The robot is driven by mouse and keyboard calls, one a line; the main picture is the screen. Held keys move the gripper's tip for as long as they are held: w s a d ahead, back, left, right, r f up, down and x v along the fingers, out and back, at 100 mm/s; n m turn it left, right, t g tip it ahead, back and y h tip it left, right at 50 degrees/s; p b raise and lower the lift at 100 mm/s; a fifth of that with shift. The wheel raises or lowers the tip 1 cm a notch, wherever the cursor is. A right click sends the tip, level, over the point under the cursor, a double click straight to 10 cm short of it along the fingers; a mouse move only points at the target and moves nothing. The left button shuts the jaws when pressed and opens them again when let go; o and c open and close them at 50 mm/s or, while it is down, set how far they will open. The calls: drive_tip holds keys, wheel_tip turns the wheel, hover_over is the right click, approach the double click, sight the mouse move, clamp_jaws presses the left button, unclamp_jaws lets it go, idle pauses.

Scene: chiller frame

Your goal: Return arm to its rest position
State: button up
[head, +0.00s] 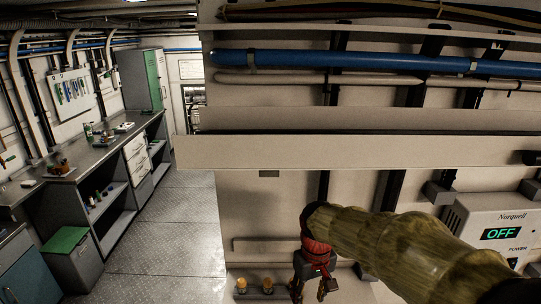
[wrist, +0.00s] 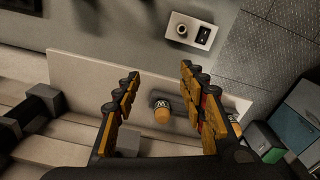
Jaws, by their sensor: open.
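My gripper (head: 311,290) hangs fingers down at the bottom middle of the head view, at the end of my arm, which reaches in from the lower right. Its two fingers are spread apart with nothing between them. In the wrist view my gripper (wrist: 158,76) also shows its yellow-padded fingers wide apart. An orange-capped fitting (wrist: 161,114) appears in the gap between them, farther off and not touched. Part of the frame behind my arm is hidden.
A beige beam (head: 350,152) and a blue pipe (head: 340,61) cross the frame above my arm. A white box (head: 493,232) reading OFF is at right. A workbench (head: 100,150) lines the left wall. The metal floor (head: 182,225) beside it is clear. A switch plate (wrist: 191,31) shows in the wrist view.

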drive_tip(key=s+d+f+m+t+b, duration=0.1)
drive_tip(key=s+d+f+t+b, duration=0.1)
drive_tip(key=s+d+b, duration=0.2)
drive_tip(key=s+d+f+m+t+b, duration=0.2)
drive_tip(key=s+d+t+b, duration=0.1)
drive_tip(key=s+b, duration=0.8)
drive_tip(key=s+d, duration=0.1)
drive_tip(key=s, duration=0.3)
drive_tip(key=shift+d+f+m, duration=0.3)
drive_tip(key=shift+d+f, duration=0.05)
drive_tip(key=shift+f, duration=0.05)
drive_tip(key=shift+s, duration=0.1)
